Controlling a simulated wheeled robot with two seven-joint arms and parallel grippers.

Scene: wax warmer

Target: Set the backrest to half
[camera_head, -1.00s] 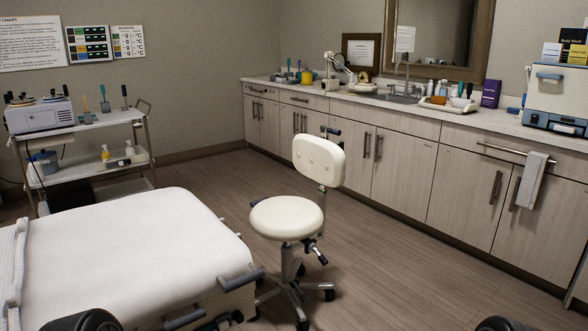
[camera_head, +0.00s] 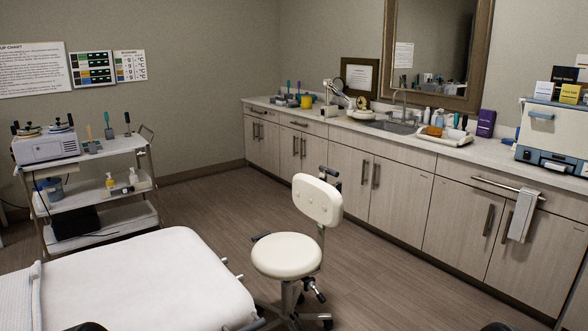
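The treatment bed (camera_head: 130,280) is at the lower left, under a white cover. Only part of its flat top shows, and the lower frame edge cuts it off. A stool stands to its right, with a round cream seat (camera_head: 287,257) and a padded cream backrest (camera_head: 318,200) with buttons. The backrest stands roughly upright behind the seat, on a metal post, and is seen at a slant. A dark knob (camera_head: 328,172) is at its top.
A metal trolley (camera_head: 85,196) with a warmer (camera_head: 46,144) stands at the left. Cabinets under a long counter (camera_head: 460,150) line the right wall, with a towel (camera_head: 523,214) on a rail. The wooden floor (camera_head: 215,195) between trolley, stool and cabinets is clear.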

